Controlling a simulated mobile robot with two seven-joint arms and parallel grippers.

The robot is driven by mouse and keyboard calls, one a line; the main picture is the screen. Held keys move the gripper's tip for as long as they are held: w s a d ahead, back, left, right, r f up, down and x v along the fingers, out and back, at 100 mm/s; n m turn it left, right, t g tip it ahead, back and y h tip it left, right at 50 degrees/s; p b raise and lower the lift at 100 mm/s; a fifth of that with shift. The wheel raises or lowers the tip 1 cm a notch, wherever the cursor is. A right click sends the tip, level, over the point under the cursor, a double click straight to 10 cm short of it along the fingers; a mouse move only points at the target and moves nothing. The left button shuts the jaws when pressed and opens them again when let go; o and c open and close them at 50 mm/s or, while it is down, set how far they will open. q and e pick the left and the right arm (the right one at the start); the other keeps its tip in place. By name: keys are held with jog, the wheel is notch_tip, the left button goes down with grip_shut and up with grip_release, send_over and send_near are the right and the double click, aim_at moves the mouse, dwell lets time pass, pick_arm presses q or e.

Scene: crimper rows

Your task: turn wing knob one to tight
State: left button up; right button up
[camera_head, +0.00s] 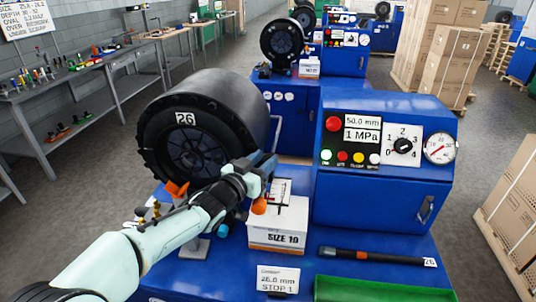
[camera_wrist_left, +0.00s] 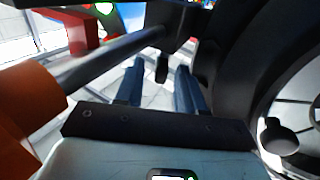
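The black crimper head (camera_head: 190,140) with a "26" label stands on the blue bench. One orange knob (camera_head: 177,190) sits at its lower front. Another orange part (camera_head: 259,206) shows just below my left gripper (camera_head: 262,165), at the right side of the head. I cannot tell which is wing knob one. In the left wrist view, a large orange part (camera_wrist_left: 28,110) is at the left, beside a dark rod. My left gripper's two blue fingers (camera_wrist_left: 160,88) are apart, with a small dark piece (camera_wrist_left: 162,68) beyond or between them. My right gripper is not in view.
A blue control box (camera_head: 385,160) with a 0–4 dial (camera_head: 403,146) and gauge (camera_head: 440,148) stands at the right. A "SIZE 10" box (camera_head: 278,232), a card (camera_head: 278,280), a black bar (camera_head: 370,256) and a green tray (camera_head: 380,292) are on the bench.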

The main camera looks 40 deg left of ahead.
pick_arm(q)
jog(key=shift+w+a, duration=0.1)
jog(key=shift+w, duration=1.15)
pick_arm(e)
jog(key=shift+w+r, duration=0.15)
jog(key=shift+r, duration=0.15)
pick_arm(q)
grip_shut()
jog(key=m+h+p, duration=0.1)
jog(key=h+p, duration=0.1)
jog(key=m+h+p, duration=0.2)
jog(key=h+p, duration=0.1)
jog(key=shift+a+r, duration=0.15)
jog(key=shift+r, duration=0.25)
jog(key=shift+f+m+g+h+p, duration=0.2)
jog(key=shift+m+g+h+p, duration=0.2)
jog(key=shift+m+h, duration=0.4)
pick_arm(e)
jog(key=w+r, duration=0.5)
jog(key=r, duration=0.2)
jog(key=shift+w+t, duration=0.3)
pick_arm(q)
grip_release()
jog(key=shift+f, duration=0.15)
